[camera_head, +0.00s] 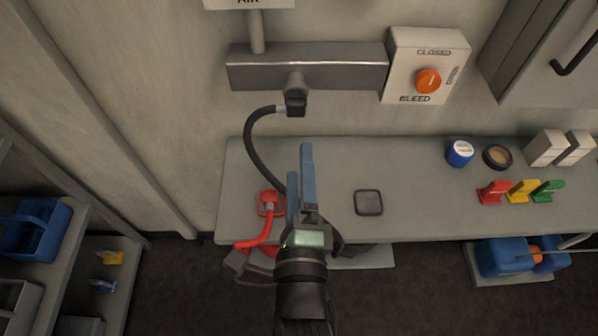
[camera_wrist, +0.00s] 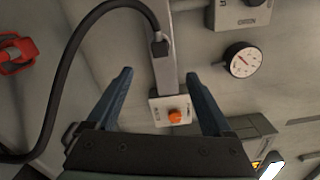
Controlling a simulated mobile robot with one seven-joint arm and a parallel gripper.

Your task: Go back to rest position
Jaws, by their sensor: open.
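My gripper (camera_head: 299,162) is in the head view, above the left part of the grey bench (camera_head: 420,215), with its two blue fingers pointing toward the wall. In the wrist view the fingers (camera_wrist: 159,74) stand wide apart, open, with nothing held between them. A white box with an orange knob (camera_wrist: 174,116) shows beyond the gap between them. That box is on the wall at the upper right in the head view, its orange knob (camera_head: 428,81) between the words CLOSED and BLEED.
A black hose (camera_head: 254,150) runs from the wall manifold (camera_head: 330,75) down beside my gripper. A red fitting (camera_head: 270,204) and a dark square pad (camera_head: 368,202) lie on the bench. Red, yellow and green clips (camera_head: 522,192) stand at right. Shelves (camera_head: 120,260) are at left.

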